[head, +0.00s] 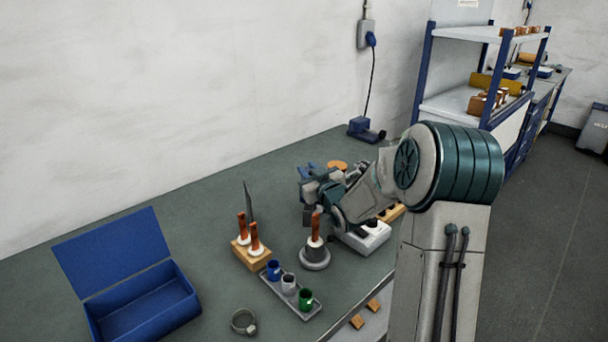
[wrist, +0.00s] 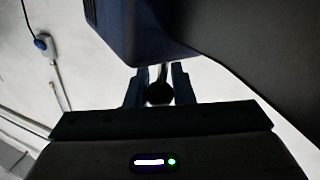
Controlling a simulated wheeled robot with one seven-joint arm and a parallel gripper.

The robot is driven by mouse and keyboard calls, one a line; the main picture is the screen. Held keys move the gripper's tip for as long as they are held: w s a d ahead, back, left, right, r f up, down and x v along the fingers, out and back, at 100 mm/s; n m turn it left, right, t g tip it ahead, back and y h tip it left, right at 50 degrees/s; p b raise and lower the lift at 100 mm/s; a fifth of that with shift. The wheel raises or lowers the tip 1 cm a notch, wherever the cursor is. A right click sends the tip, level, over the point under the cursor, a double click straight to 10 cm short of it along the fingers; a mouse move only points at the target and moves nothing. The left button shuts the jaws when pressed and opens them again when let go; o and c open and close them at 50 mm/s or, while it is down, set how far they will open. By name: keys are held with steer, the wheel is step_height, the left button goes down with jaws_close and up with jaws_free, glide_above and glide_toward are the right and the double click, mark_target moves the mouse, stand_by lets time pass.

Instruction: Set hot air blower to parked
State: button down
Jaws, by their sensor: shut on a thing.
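My gripper (head: 309,196) is over the back part of the bench in the head view. In the wrist view, its two fingers (wrist: 159,86) are shut on a dark round knob (wrist: 159,94) with a short metal stem. A dark blue body (wrist: 140,30) stands just beyond the knob, and I take it to be the hot air blower. In the head view, blue parts (head: 308,170) show behind my gripper, mostly hidden by it. I cannot tell the knob's setting.
A tool stand (head: 315,259), a wooden block (head: 250,256) with orange-handled tools and a tray of cups (head: 275,295) stand in front. An open blue box (head: 135,310) is at left. A white unit (head: 365,238) sits below my arm. A corded blue device (head: 365,131) is near the wall.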

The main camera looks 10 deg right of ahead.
steer(key=c, duration=1.3)
jaws_free()
steer(key=shift+o, duration=0.2)
steer(key=r, duration=0.4)
steer(key=shift+s+d+r, duration=0.2)
steer(key=shift+d+r, duration=0.2)
steer(key=s+d+r, duration=0.6)
steer(key=d, duration=0.2)
steer(key=shift+s+d+r, duration=0.15)
steer(key=shift+d, duration=0.25)
